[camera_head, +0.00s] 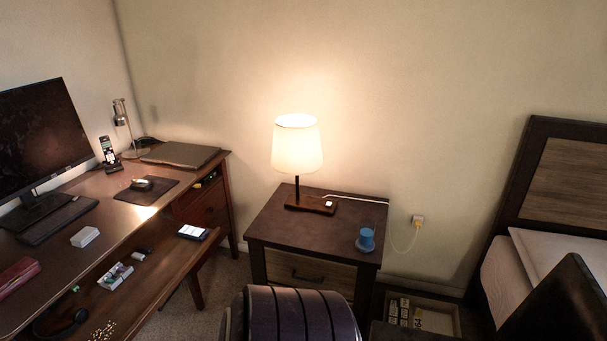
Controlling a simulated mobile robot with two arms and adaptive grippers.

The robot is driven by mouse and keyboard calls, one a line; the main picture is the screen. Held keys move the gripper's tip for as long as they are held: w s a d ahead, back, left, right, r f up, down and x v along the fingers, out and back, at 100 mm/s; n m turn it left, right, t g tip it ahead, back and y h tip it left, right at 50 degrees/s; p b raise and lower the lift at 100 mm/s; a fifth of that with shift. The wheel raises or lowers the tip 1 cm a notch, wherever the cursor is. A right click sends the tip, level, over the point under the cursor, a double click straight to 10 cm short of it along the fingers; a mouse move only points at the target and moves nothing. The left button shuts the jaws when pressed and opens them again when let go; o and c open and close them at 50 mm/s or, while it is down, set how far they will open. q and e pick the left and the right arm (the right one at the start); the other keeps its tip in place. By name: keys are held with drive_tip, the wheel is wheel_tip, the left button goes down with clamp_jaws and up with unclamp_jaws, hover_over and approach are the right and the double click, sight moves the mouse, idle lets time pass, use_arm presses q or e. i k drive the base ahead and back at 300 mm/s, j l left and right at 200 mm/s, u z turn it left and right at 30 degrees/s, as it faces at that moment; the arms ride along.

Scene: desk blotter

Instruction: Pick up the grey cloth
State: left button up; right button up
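I cannot make out a grey cloth in the head view. On the desk (150,222), a flat grey-brown item (180,154), which looks like a closed laptop, lies at the back. A dark mat (133,195) with a mouse-like object (142,184) on it lies in front of that. Neither of my grippers shows in this view.
An open drawer holds a phone (192,232). A bed stands right.

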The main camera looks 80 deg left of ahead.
sight(87, 234)
drive_tip(key=u, duration=2.2)
drive_tip(key=l, duration=0.1)
